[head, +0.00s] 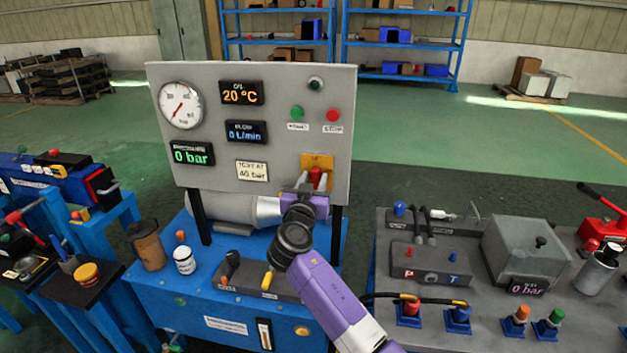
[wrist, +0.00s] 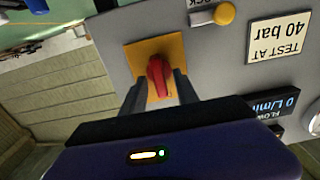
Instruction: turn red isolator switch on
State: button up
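The red isolator switch (head: 317,175) is a red handle on a yellow-orange plate, at the lower right of the grey upright panel (head: 225,98). In the wrist view, which shows the panel upside down, the red handle (wrist: 159,78) stands roughly upright in the picture on its plate (wrist: 170,48). My gripper (head: 308,184) is at the switch. In the wrist view my gripper (wrist: 160,88) has one finger on each side of the handle. Narrow gaps seem to show between fingers and handle, and I see no clear grip. In the head view the gripper partly hides the switch's lower part.
A yellow knob (wrist: 225,13) with a partly cut-off label sits close beside the plate. A "TEST AT 40 bar" note (head: 252,171) is left of the switch. Green (head: 296,112) and red (head: 333,115) buttons are above. A brown cup (head: 147,246) and white jar (head: 184,261) stand on the blue bench.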

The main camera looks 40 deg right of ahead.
jog(key=shift+c, duration=0.5)
grip_shut()
